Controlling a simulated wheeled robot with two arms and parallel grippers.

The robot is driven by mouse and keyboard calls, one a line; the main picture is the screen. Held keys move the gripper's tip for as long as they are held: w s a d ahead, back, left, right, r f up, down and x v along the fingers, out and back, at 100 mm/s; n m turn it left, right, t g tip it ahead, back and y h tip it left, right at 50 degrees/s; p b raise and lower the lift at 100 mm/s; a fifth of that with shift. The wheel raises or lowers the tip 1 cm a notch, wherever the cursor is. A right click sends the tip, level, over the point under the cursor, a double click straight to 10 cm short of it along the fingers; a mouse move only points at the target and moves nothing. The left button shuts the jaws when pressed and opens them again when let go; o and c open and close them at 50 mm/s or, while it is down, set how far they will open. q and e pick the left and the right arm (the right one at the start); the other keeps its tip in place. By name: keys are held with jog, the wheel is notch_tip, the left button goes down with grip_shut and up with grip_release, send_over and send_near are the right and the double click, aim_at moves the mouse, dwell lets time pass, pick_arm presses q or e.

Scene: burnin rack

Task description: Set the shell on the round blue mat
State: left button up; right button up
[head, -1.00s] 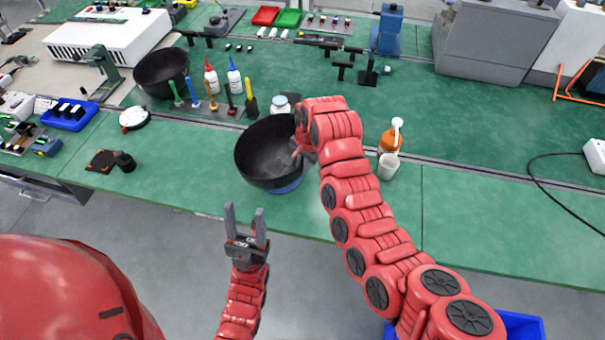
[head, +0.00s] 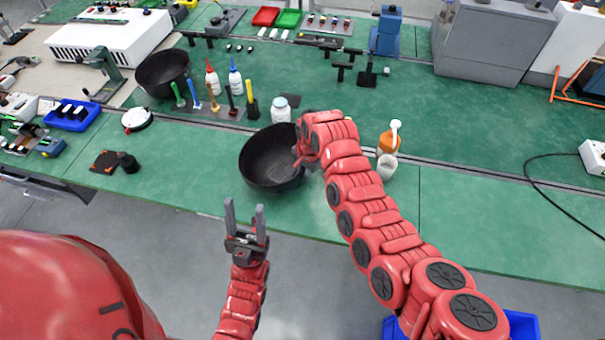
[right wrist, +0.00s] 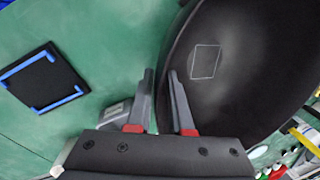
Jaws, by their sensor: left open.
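The shell (head: 265,165) is a black bowl on the near middle of the green bench. It looks about level, and its open side faces up. The round blue mat cannot be seen now; the shell covers the spot where blue showed earlier. My right gripper (right wrist: 160,75) is at the shell's right rim in the head view. In the right wrist view one finger is inside the shell (right wrist: 235,75) and one outside, with the wall between them. Whether they press on it is unclear. My left gripper (head: 244,212) is open and empty, off the bench's front edge.
A white jar (head: 281,109) is behind the shell. An orange bottle (head: 389,141) and white cup (head: 387,166) stand right of my right wrist. The bench's right front is clear.

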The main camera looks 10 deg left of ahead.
aim_at(304, 169)
jog(key=shift+o, duration=1)
jog(key=shift+r, duration=0.75)
jog(key=r, duration=0.1)
jog(key=r+b, duration=0.1)
jog(key=r, duration=0.1)
jog(key=d+r+b, duration=0.1)
jog(key=shift+s+r, duration=0.2)
jog(key=shift+r, duration=0.15)
notch_tip(304, 169, up, 6)
jog(key=p, duration=0.1)
jog(key=shift+s+d, duration=0.3)
jog(key=shift+d, duration=0.05)
